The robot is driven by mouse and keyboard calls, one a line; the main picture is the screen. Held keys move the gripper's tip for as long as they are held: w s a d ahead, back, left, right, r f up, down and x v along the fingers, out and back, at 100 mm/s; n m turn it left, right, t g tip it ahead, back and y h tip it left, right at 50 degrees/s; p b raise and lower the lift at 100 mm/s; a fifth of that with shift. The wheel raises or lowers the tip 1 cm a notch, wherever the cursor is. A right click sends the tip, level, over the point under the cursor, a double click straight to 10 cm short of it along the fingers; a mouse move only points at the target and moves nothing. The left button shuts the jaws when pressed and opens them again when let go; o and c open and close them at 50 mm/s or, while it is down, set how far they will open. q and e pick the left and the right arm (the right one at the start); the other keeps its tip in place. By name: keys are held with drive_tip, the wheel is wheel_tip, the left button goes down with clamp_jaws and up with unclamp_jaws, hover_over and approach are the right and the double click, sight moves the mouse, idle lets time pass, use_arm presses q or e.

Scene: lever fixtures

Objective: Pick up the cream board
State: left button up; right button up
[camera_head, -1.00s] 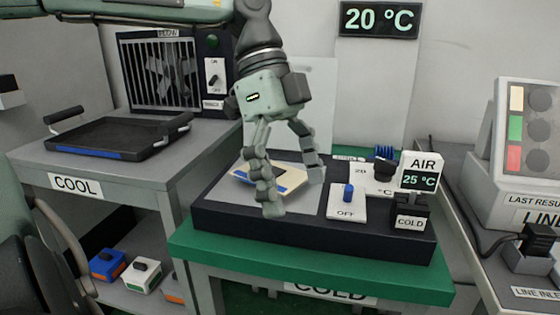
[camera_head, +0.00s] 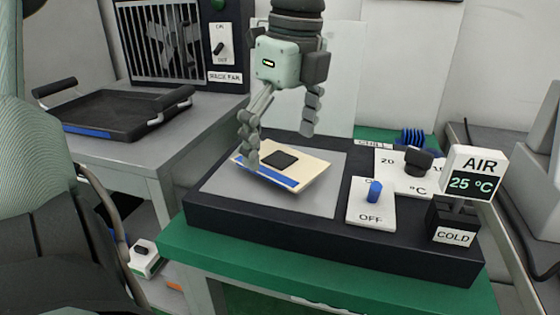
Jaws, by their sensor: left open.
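The cream board (camera_head: 312,172) lies on the grey plate (camera_head: 225,187) of the dark cold unit. It has a black square chip on top and a blue strip along its front edge. My left gripper (camera_head: 280,142) is above the board, pointing down, with its fingers spread and nothing between them. Its left finger overlaps the board's left end in the picture; I cannot tell whether they touch. The right finger is higher, above and behind the board's right part. My right gripper is not in view.
Right of the plate are a blue switch (camera_head: 375,191) marked OFF, a black dial (camera_head: 418,162) and an AIR 25 °C display (camera_head: 472,183). A black tray (camera_head: 115,113) stands on the left table, before a caged fan (camera_head: 163,40). The green table edge (camera_head: 330,268) is clear.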

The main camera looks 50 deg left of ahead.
use_arm(q)
drive_tip(key=shift+a+f, duration=0.1)
drive_tip(key=shift+f, duration=0.6)
drive_tip(key=shift+c, duration=0.6)
drive_tip(key=c, duration=1.2)
drive_tip(key=shift+r, duration=0.1)
